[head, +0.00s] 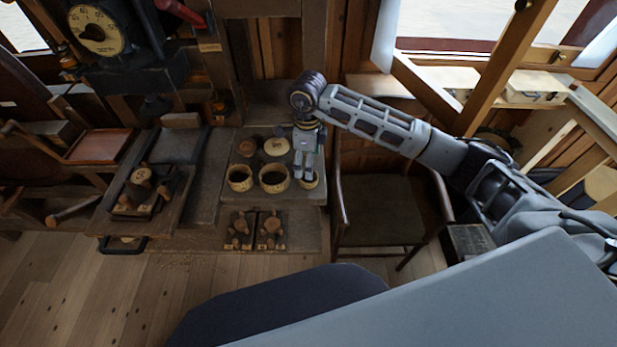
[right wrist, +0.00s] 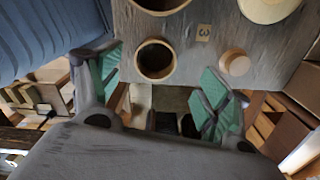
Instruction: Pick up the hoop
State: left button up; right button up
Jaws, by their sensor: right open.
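Three wooden rings stand in the front row of a grey work board. In the head view they are the left ring (head: 240,178), the middle ring (head: 274,178) and the right ring (head: 309,184), partly hidden by my right gripper (head: 303,174). I cannot tell which is the hoop. In the right wrist view the right ring (right wrist: 155,61) appears between the open fingers of my right gripper (right wrist: 163,65). Its dark hollow shows, and nothing is held. The middle ring (right wrist: 160,4) is cut off at the top edge. My left gripper is not in view.
Behind the rings lie a pale disc (head: 276,146) and a darker round piece (head: 247,147). A small round piece (right wrist: 234,62) is near the right finger. A chair (head: 380,212) stands right of the bench; trays with wooden pieces (head: 254,230) are in front.

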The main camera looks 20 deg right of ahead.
aim_at(307, 186)
jog(key=shift+f, duration=0.25)
jog(key=shift+s+f+p, duration=0.2)
jog(key=shift+f+p, duration=0.15)
jog(key=shift+f, duration=0.25)
jog(key=shift+s+f+p, duration=0.15)
jog(key=shift+f+p, duration=0.15)
jog(key=shift+f, duration=1.55)
jog(key=c, duration=0.8)
